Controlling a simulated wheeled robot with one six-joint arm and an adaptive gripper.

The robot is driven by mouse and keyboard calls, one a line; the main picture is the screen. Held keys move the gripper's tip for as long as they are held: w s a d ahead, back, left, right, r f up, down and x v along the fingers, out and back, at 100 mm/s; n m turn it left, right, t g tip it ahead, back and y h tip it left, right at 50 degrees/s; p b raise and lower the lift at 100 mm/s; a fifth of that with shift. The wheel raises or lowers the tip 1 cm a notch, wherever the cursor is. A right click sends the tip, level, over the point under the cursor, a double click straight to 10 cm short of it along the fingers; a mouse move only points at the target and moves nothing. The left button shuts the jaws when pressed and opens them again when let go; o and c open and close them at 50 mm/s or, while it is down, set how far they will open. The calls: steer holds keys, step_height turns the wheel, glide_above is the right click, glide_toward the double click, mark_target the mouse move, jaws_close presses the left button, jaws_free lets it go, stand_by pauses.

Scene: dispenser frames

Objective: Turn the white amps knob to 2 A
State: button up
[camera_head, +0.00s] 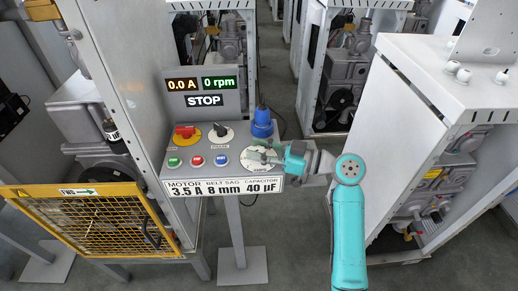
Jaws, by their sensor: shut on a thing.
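The amps dial (254,165) is a round white scale on the right of the grey control panel (150,150). My gripper (276,158) comes in from the right and is shut on the knob at the dial's centre. The fingers cover most of the knob, so its pointer and the value it points at cannot be read. A display (182,85) above reads 0.0 A. The rpm display (220,84) beside it reads 0 rpm, and STOP shows below them.
A red switch (186,132) and a black knob (221,131) sit left of the dial, above several push buttons. A blue plug (262,124) stands just behind the dial. A white cabinet (410,120) stands close right of my arm. A yellow guard (95,225) is at left.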

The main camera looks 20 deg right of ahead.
steer(key=shift+n+g+y, duration=0.8)
steer(key=shift+n+g, duration=0.1)
steer(key=shift+g, duration=0.6)
steer(key=o, duration=1.2)
steer(key=v, duration=1.2)
steer(key=shift+f, duration=0.2)
